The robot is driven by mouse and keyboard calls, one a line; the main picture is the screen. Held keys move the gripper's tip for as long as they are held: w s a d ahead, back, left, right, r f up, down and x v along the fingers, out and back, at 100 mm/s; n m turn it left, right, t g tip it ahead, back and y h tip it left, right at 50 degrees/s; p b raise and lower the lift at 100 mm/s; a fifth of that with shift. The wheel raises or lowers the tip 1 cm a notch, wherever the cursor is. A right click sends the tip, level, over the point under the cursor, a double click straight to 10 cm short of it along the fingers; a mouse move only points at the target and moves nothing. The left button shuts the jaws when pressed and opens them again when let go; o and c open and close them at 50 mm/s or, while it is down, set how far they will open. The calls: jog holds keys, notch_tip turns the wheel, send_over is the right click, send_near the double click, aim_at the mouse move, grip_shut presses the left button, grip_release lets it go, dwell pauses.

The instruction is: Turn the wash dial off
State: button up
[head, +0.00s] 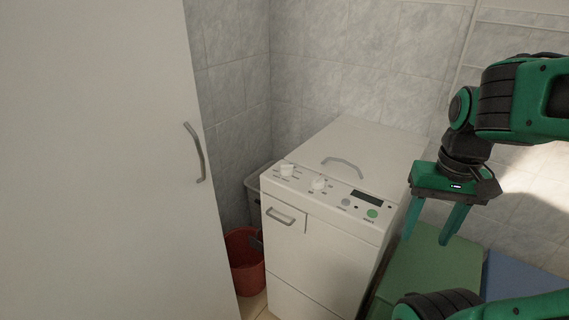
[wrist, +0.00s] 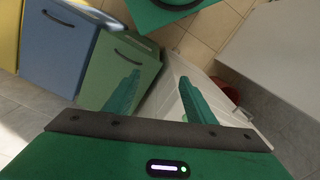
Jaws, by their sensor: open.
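The white washing machine (head: 315,240) stands in the corner in the head view. Its top panel carries two white dials: a left dial (head: 287,169) and a middle dial (head: 319,183). Which one is the wash dial I cannot tell, as the labels are too small to read. A dark display and a green button (head: 372,213) sit to their right. My gripper (head: 422,240) is open and empty, pointing down to the right of the machine, apart from the dials. In the wrist view, the machine (wrist: 185,100) shows partly behind my gripper (wrist: 157,90); the dials are not clear there.
A white door with a handle (head: 197,152) fills the left of the head view. A red bucket (head: 246,270) stands beside the machine. A green cabinet (head: 425,270) and a blue one (head: 520,280) stand at the right. Space above the machine's panel is clear.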

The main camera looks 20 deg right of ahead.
jog(key=w+r, duration=0.3)
jog(key=w, duration=0.6)
jog(key=r+n, duration=0.2)
jog(key=n, duration=0.2)
send_over(287, 168)
jog(key=f, duration=1)
jog(key=shift+w+f, duration=0.15)
jog(key=shift+w, duration=0.15)
jog(key=c, duration=1)
jog(key=shift+a, duration=0.15)
jog(key=shift+c, duration=0.2)
